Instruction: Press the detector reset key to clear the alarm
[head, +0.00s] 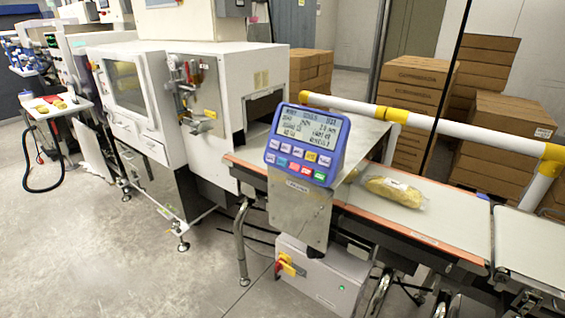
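A blue control panel (334,172) stands tilted on a metal bracket beside the belt, in the middle of the head view. Its grey screen (311,129) shows several lines of dark text, mostly too small to read. Two rows of coloured keys lie below the screen, including white ones, a yellow key (310,156) and a red key (294,166). The key labels are too small to read, so I cannot tell which is the detector reset key. Neither of my grippers is in view.
A clear bag of yellowish product (395,190) lies on the conveyor belt (452,222) right of the panel. A white machine (222,85) stands behind left. A white and yellow rail (450,130) and cardboard boxes (490,158) are behind the belt. The floor at front left is clear.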

